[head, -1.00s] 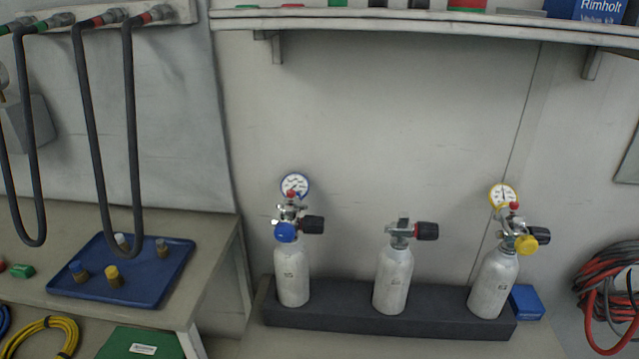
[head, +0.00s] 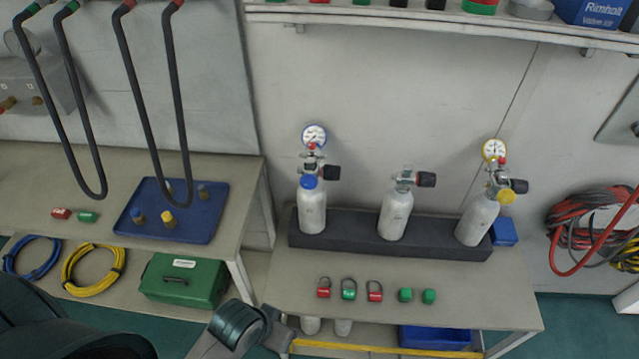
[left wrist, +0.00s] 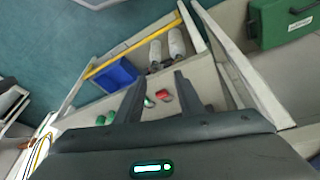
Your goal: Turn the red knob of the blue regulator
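The blue regulator (head: 308,182) sits on the valve of the left silver cylinder (head: 312,212), with a blue-rimmed gauge (head: 314,135) above it. Its small red knob (head: 312,147) shows just below the gauge. The black valve handle (head: 331,172) points right. My left gripper (left wrist: 159,77) is open and empty in the left wrist view, its two dark fingers apart. It is well away from the regulator, which that view does not show. Parts of my arm show at the bottom left of the head view. My right gripper is not in view.
A middle cylinder (head: 395,215) and a right cylinder with a yellow regulator (head: 506,196) share the dark rack (head: 350,236). Padlocks and green caps (head: 405,295) lie in front. A blue tray (head: 205,230) and a green case (head: 183,281) are left. A shelf (head: 400,17) hangs above.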

